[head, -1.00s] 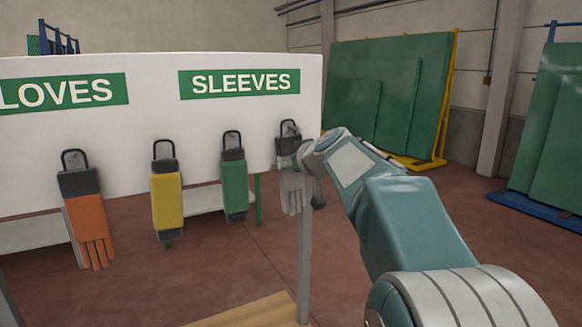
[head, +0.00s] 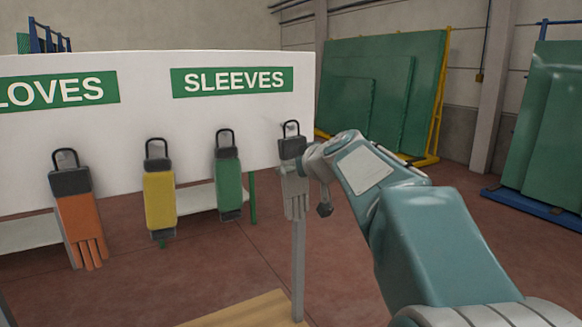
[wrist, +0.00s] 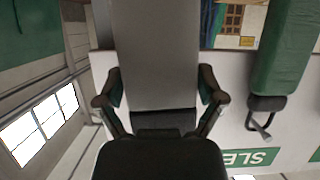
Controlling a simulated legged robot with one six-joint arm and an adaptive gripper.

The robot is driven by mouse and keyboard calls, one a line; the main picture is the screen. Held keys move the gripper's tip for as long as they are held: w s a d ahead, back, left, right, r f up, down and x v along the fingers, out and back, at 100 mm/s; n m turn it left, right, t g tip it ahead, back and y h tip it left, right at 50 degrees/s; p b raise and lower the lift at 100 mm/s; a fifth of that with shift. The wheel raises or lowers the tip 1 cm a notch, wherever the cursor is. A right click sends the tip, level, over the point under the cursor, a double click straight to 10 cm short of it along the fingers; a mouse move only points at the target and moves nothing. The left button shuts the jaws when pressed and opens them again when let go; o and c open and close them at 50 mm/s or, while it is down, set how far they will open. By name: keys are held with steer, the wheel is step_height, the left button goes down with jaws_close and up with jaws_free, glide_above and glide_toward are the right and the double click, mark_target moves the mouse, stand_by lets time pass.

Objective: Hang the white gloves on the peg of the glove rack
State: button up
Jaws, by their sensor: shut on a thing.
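The white gloves (head: 295,197), light grey in this light with a dark cuff and black loop, hang upright at the right end of the white glove rack board (head: 240,120). My gripper (head: 306,166) is shut on them from the right, near the cuff. In the wrist view the fingers (wrist: 163,98) sit on both sides of the pale gloves (wrist: 155,50). The loop shows in front of the board in the head view; whether it is around a peg, I cannot tell. No bare peg is visible.
Left of the gloves hang a green sleeve (head: 228,185), a yellow sleeve (head: 159,200) and orange gloves (head: 80,225). A "SLEEVES" sign (head: 232,81) is above. A grey post (head: 298,270) stands below the gloves.

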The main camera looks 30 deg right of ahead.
steer(key=shift+s+d, duration=0.1)
steer(key=shift+s, duration=1.4)
stand_by(0.3)
